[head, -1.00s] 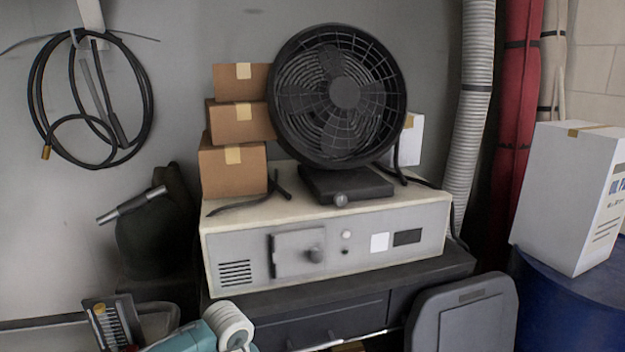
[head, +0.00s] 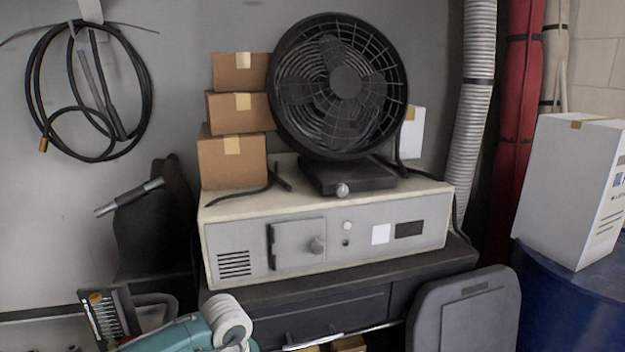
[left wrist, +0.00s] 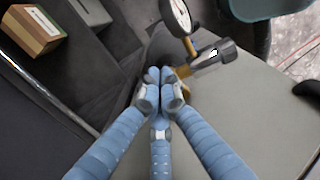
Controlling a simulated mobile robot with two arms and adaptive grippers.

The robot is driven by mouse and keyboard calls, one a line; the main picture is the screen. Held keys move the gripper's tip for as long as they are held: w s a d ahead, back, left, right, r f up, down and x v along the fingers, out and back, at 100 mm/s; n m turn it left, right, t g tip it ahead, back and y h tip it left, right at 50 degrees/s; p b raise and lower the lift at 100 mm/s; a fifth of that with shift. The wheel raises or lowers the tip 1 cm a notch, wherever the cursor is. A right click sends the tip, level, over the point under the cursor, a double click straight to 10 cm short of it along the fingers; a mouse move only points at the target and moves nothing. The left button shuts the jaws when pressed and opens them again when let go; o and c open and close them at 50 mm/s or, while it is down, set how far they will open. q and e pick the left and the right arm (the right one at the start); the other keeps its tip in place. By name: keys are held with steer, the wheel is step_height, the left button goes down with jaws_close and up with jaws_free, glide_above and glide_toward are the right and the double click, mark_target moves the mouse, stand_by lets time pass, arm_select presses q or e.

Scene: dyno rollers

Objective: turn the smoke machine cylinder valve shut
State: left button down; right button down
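In the left wrist view, the three blue fingers of my left gripper (left wrist: 160,78) come close together at their tips. A brass fitting (left wrist: 191,47) with a round white-faced gauge (left wrist: 180,14) stands just beyond and to the right of the tips. A dark and silver cylindrical part (left wrist: 212,57) sticks out to the right from it. A bit of yellow shows beside the right finger. The fingers hide whatever is between them, so contact with the valve cannot be told. The cylinder valve cannot be made out in the head view. My right gripper is in neither view.
A pale box-shaped machine (head: 290,262) stands on a dark cabinet, with a black fan (head: 338,88) and stacked cartons (head: 233,160). A teal object (head: 190,335) is at the lower left, a grey panel (head: 465,318) and blue drum (head: 575,300) at the right.

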arm_select(q)
steer(key=shift+s+d+f+b, duration=0.25)
steer(key=shift+s+f+b, duration=0.05)
steer(key=shift+s+f, duration=0.35)
steer(key=shift+r, duration=0.1)
step_height(320, 180, up, 6)
steer(key=p, duration=0.3)
steer(key=shift+w+r, duration=0.15)
steer(key=shift+w, duration=0.25)
steer(key=shift+d, duration=0.1)
